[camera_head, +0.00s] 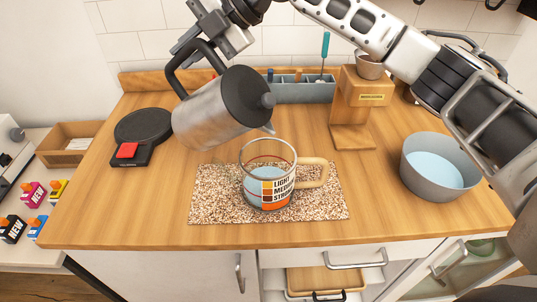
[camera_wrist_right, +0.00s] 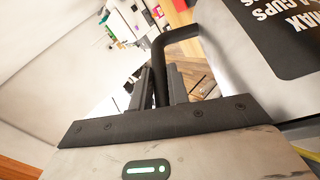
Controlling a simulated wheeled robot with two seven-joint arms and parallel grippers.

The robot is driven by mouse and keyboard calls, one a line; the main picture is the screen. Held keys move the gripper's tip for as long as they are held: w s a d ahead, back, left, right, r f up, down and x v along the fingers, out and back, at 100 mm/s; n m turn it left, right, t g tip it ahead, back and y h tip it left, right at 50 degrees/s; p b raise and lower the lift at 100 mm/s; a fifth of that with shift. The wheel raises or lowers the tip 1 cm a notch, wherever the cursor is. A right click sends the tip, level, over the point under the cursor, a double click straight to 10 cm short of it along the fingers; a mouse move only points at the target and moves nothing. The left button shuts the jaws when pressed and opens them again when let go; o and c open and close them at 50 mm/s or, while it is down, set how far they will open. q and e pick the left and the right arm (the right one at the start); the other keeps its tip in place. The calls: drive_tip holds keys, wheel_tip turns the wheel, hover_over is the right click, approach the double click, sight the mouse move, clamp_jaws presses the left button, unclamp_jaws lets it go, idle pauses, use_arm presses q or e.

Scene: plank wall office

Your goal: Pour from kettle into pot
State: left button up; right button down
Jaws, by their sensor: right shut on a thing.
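The kettle (camera_head: 212,118) is a brushed metal vessel with a black lid and black handle. It is held in the air, tilted, with its spout low on the right, just above the pot's rim. The pot (camera_head: 270,201) is clear glass with a wooden handle and a strength label, upright on a speckled mat (camera_head: 210,205). Something pale blue shows inside it; no clear stream is visible. My right gripper (camera_head: 192,48) is shut on the kettle's handle; the wrist view shows its fingers (camera_wrist_right: 162,85) around the black handle (camera_wrist_right: 178,36) beside the kettle body (camera_wrist_right: 232,65). My left gripper is out of view.
A black scale or kettle base (camera_head: 143,127) with a red button stands left. A grey organiser (camera_head: 300,93) and a wooden dripper stand (camera_head: 352,137) are behind the pot. A grey bowl (camera_head: 415,180) stands right. The counter's front left is clear.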

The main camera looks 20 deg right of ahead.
drive_tip(key=shift+s+d+r+y, duration=0.2)
drive_tip(key=shift+s+y, duration=0.05)
drive_tip(key=shift+y, duration=0.15)
idle(0.8)
drive_tip(key=shift+s+d+r+t, duration=0.3)
drive_tip(key=shift+s+r+t, duration=0.1)
drive_tip(key=shift+r, duration=0.1)
idle(1.5)
